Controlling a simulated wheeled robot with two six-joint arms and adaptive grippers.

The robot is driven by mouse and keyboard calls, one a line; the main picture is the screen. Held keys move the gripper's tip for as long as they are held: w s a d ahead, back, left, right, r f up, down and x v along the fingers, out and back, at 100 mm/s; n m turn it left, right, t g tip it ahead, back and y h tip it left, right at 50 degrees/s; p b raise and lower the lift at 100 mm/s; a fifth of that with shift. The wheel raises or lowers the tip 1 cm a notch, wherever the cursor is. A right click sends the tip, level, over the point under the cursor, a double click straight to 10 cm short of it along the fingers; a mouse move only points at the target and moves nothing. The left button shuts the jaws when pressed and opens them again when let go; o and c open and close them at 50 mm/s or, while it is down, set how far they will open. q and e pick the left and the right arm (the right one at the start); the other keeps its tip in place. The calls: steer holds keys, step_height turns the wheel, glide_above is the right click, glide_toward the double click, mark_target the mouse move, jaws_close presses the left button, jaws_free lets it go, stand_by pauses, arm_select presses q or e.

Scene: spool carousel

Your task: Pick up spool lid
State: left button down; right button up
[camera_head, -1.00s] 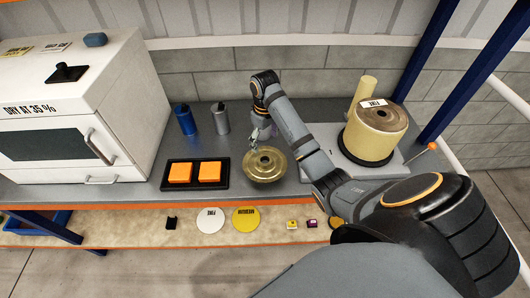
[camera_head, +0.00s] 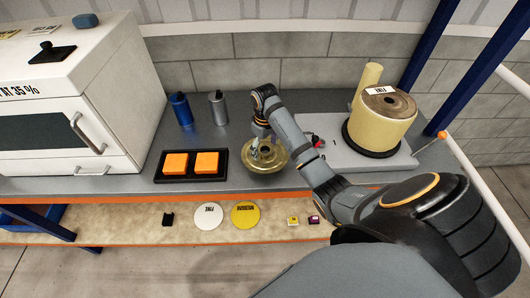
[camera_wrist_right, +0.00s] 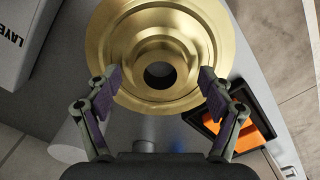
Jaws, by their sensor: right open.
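The spool lid is a round, brass-coloured disc (camera_head: 280,164) with a raised hub and a central hole. It lies flat on the grey bench, right of the black tray. My right gripper (camera_head: 262,148) is over the lid, its fingers open. In the right wrist view the lid (camera_wrist_right: 152,20) fills the upper middle. The open fingers (camera_wrist_right: 160,78) stand on either side of the hub, over the lid's face. Whether the fingertips touch the lid I cannot tell. My left gripper is not in view.
Two orange blocks (camera_head: 207,162) sit in a black tray (camera_head: 158,178) left of the lid. A blue bottle (camera_head: 181,109) and a grey bottle (camera_head: 218,107) stand behind. A cream spool (camera_head: 378,127) stands on a pale base (camera_head: 335,151) at right. A white cabinet (camera_head: 130,90) stands left.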

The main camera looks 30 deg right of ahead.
mark_target(266, 150)
steer(key=shift+r, duration=0.1)
jaws_close()
stand_by(0.3)
steer(key=shift+w+r, duration=0.1)
steer(key=shift+r, duration=0.45)
steer(key=r, duration=0.2)
steer(key=r+p, duration=0.1)
steer(key=shift+s+r, duration=0.35)
steer(key=shift+s, duration=0.05)
steer(key=s+r+p, duration=0.6)
steer(key=s+r, duration=0.2)
steer(key=s, duration=0.5)
steer(key=shift+s+a, duration=0.15)
steer(key=shift+s, duration=0.05)
